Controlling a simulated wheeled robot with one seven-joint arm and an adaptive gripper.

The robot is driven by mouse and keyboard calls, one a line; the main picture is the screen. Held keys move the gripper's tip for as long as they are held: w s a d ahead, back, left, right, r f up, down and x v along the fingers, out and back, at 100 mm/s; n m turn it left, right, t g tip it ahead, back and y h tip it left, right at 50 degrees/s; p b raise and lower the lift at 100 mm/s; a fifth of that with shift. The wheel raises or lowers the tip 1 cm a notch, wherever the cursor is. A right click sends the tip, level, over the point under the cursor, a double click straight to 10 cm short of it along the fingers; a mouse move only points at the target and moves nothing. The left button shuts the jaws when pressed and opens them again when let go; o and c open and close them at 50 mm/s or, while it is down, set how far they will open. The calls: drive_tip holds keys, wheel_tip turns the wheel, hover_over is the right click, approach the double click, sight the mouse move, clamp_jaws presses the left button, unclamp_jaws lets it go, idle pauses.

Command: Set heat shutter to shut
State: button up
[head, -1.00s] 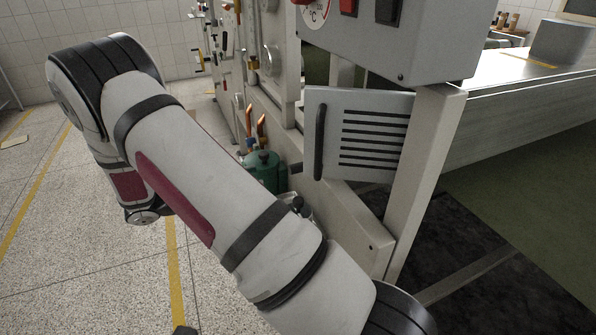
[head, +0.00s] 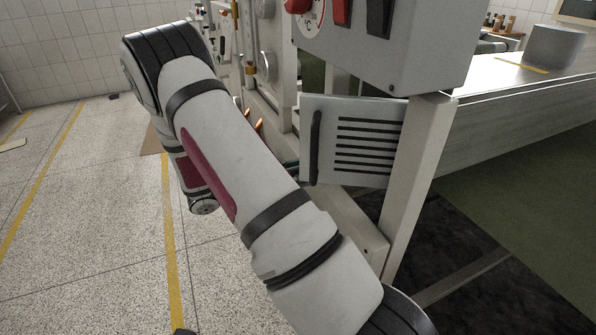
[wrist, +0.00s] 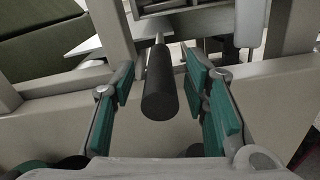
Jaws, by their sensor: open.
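The heat shutter (head: 325,155) is a light grey louvred panel with dark slots, beside a pale post in the head view. It stands at an angle to the frame. Its black upright handle (head: 316,147) is on its left edge. In the wrist view a thick black bar, which looks like this handle (wrist: 160,88), lies between the teal-padded fingers of my gripper (wrist: 163,82). The fingers are open, with a gap visible on both sides of the bar. In the head view my gripper is hidden behind my arm.
A grey control box (head: 385,55) with a dial and red and black switches hangs just above the shutter. A pale post (head: 418,185) stands to its right, with a conveyor-like bed (head: 490,120) beyond.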

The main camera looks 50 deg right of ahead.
drive_tip(key=shift+d, duration=0.1)
clamp_jaws()
drive_tip(key=s+a+p, duration=0.3)
drive_tip(key=s, duration=0.4)
drive_tip(key=s+a+p, duration=0.4)
drive_tip(key=s, duration=0.4)
drive_tip(key=shift+a, duration=0.1)
unclamp_jaws()
drive_tip(key=shift+s, duration=0.1)
